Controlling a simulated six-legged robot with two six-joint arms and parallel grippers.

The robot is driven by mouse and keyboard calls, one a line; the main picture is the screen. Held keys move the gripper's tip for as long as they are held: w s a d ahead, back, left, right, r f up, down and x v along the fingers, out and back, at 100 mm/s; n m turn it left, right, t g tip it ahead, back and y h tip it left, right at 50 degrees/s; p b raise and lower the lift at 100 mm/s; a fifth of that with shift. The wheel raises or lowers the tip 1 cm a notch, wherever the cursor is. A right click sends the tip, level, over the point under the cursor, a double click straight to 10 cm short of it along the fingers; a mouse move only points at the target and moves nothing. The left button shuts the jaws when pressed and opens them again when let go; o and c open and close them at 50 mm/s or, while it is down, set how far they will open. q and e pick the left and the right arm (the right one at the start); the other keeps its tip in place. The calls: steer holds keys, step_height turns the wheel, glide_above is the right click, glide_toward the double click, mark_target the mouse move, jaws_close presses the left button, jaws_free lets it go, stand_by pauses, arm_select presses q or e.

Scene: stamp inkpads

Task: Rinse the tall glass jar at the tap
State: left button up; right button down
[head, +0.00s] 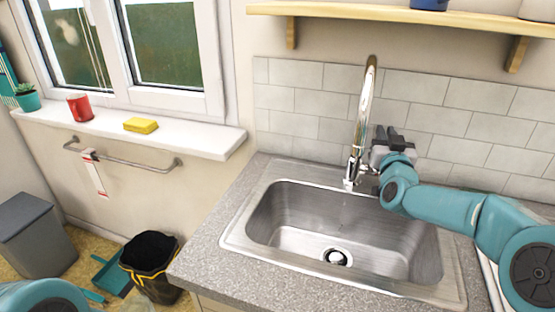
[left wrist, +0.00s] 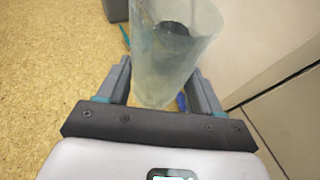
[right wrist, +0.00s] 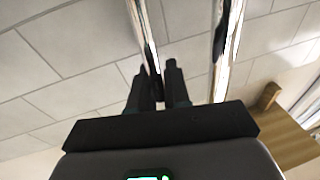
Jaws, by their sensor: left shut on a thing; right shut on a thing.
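The tall glass jar (left wrist: 165,75) is clear and greenish, and stands out between the fingers of my left gripper (left wrist: 158,88) in the left wrist view. The gripper is shut on it, over the floor. The chrome tap (head: 364,110) rises behind the sink (head: 295,225). My right gripper (head: 386,140) is at the tap's right side. In the right wrist view its fingers (right wrist: 158,80) are closed at a thin chrome part that looks like the tap lever (right wrist: 143,32). I see no water stream from the tap. The left gripper is out of the head view.
The grey counter (head: 215,255) surrounds the sink, whose basin looks clear. A black-lined bin (head: 150,250), a teal dustpan (head: 110,272) and a grey bin (head: 35,235) stand on the floor. A rail (head: 125,158) runs under the sill with a red mug (head: 79,107) and yellow sponge (head: 140,125).

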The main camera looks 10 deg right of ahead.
arm_select(q)
steer(key=shift+r, duration=0.1)
arm_select(e)
steer(key=c, duration=1.2)
jaws_free()
